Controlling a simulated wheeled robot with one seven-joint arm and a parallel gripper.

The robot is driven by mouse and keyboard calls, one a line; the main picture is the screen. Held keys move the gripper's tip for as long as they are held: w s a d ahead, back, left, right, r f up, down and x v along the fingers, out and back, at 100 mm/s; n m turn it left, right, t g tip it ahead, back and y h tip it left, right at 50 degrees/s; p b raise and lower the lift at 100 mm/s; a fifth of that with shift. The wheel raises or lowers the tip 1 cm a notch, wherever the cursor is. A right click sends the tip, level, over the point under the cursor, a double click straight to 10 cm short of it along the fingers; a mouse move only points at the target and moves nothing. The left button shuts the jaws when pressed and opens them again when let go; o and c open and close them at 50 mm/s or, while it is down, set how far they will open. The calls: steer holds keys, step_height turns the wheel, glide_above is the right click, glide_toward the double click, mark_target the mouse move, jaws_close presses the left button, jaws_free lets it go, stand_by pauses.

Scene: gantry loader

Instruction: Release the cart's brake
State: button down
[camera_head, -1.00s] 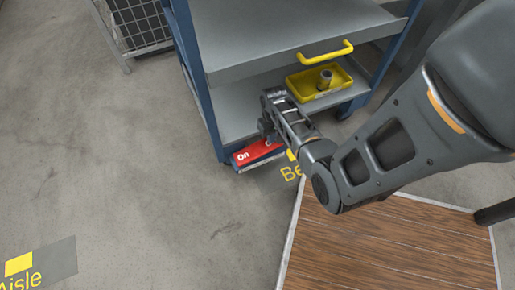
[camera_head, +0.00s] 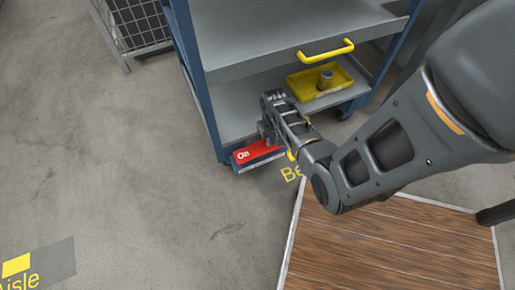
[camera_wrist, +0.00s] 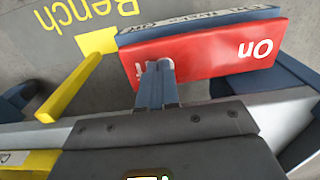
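The cart (camera_head: 228,128) has blue posts and grey shelves. Its red brake pedal (camera_head: 262,152), at the foot of the cart's near side, reads "On" at its left end. In the wrist view the pedal (camera_wrist: 205,52) shows "On" at the right and a partly hidden word ending in "f" at the left. My gripper (camera_wrist: 165,70) has its narrow fingers close together, with nothing seen between them. The fingertips lie over the partly hidden word and appear to touch the pedal there. In the head view my wrist hides that end of the pedal.
A yellow tray (camera_head: 306,88) with a grey cylindrical part (camera_head: 326,79) sits on the lower shelf. A yellow handle (camera_head: 327,51) juts out above it. A wire cage (camera_head: 140,25) stands back left. A wooden platform (camera_head: 385,245) is front right. Floor at left is clear.

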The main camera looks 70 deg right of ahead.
steer(key=shift+f, duration=0.35)
step_height(320, 180, up, 7)
steer(key=p, duration=0.7)
steer(key=shift+r, duration=0.1)
steer(key=shift+a, duration=0.1)
stand_by(0.7)
